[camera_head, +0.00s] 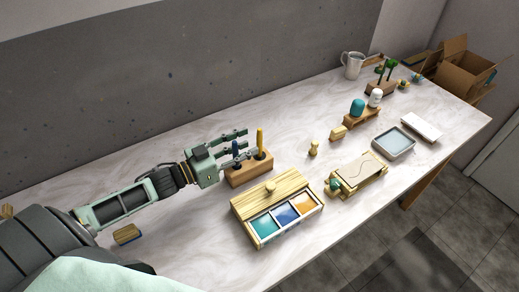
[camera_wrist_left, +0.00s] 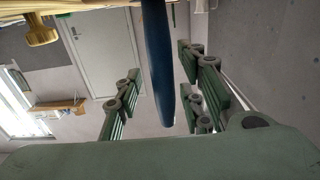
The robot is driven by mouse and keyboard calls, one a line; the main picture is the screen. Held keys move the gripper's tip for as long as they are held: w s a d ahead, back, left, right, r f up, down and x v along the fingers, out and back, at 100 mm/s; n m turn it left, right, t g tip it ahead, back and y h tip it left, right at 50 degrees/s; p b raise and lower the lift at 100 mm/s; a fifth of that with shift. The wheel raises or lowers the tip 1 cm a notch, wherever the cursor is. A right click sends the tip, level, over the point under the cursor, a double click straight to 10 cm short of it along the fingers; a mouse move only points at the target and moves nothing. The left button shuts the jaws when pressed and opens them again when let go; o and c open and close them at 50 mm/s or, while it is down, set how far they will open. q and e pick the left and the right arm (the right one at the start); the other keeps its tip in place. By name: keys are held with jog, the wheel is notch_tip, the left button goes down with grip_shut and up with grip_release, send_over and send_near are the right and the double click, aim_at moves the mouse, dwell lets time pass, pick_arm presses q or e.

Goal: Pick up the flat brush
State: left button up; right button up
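A wooden holder block (camera_head: 250,172) stands on the table with a blue-handled tool (camera_head: 236,149) and a yellow-handled tool (camera_head: 260,139) upright in it. Their lower ends are hidden, so I cannot tell from shape which is the flat brush. My left gripper (camera_head: 246,146) reaches in from the left at the holder, its fingers spread around the blue handle. In the left wrist view the blue handle (camera_wrist_left: 158,45) runs between the open fingers (camera_wrist_left: 160,88), with visible gaps on both sides. My right gripper is not in view.
A wooden box (camera_head: 258,203) with teal, blue and orange compartments stands just in front of the holder. A small wooden block (camera_head: 127,233) lies near my left arm. A board on a stand (camera_head: 357,172), a grey tray (camera_head: 394,142) and a mug (camera_head: 352,65) are farther right. A wall runs behind.

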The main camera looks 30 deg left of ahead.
aim_at(260, 139)
pick_arm(q)
jog(key=shift+p+x, duration=0.7)
jog(key=shift+x, duration=2.15)
jog(key=shift+a+f, duration=0.15)
jog(key=shift+c, duration=0.5)
grip_shut()
